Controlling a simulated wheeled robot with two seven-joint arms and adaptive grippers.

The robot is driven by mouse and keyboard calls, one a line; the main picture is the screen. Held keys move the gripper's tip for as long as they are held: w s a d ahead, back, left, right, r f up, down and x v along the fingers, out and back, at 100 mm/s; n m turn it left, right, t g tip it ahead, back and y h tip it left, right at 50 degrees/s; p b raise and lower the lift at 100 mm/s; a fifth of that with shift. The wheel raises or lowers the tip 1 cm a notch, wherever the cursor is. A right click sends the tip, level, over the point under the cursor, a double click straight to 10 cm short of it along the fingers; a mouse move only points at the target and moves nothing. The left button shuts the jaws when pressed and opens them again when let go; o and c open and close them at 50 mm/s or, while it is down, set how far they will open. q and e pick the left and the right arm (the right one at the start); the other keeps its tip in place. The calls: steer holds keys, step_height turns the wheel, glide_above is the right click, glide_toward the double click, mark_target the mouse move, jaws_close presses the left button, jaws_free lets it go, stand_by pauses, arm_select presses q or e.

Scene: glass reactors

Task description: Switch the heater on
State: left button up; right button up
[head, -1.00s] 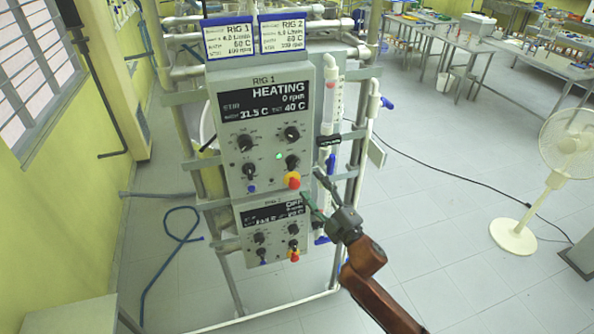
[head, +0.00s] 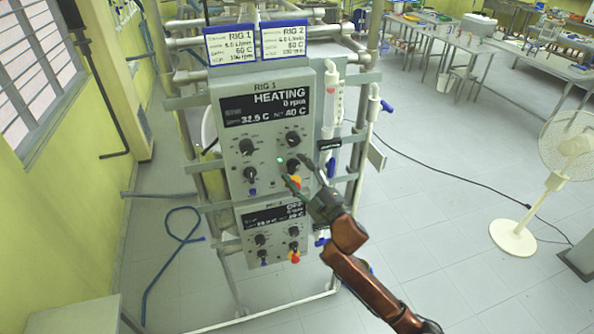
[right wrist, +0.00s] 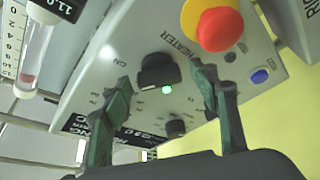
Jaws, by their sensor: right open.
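The RIG 1 panel (head: 236,130) stands upright in front of me. Its display (head: 265,104) reads HEATING, 0 rpm, about 32.5 C, set 40 C. A green light (head: 281,160) is lit beside a black knob (head: 293,165) at lower right. The right wrist view shows this knob (right wrist: 157,70), with the label HEATER beside it and the green light (right wrist: 167,89) close by. My right gripper (head: 298,174) is open in front of the knob; its fingers (right wrist: 161,78) lie on either side of it in the picture. Whether they touch it is unclear. My left gripper is out of view.
A red and yellow stop button (head: 295,181) sits just below the knob, partly behind my fingers; it also shows in the right wrist view (right wrist: 220,28). The RIG 2 panel (head: 250,254) hangs below. Glass tubing (head: 328,110) runs at the right. Open floor (head: 450,220) lies to the right.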

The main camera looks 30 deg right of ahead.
steer(key=c, duration=1.2)
steer(key=shift+o, duration=0.2)
steer(key=m+h, duration=0.1)
steer(key=m, duration=0.2)
steer(key=shift+f+t+b, duration=0.1)
steer(key=shift+t+b, duration=0.2)
steer(key=shift+b, duration=0.05)
steer(key=shift+m+t+h, duration=0.3)
steer(key=shift+m+h, duration=0.5)
steer(key=shift+m, duration=1.1)
steer(key=o, duration=1.2)
steer(key=shift+c, duration=0.2)
steer(key=shift+s, duration=0.1)
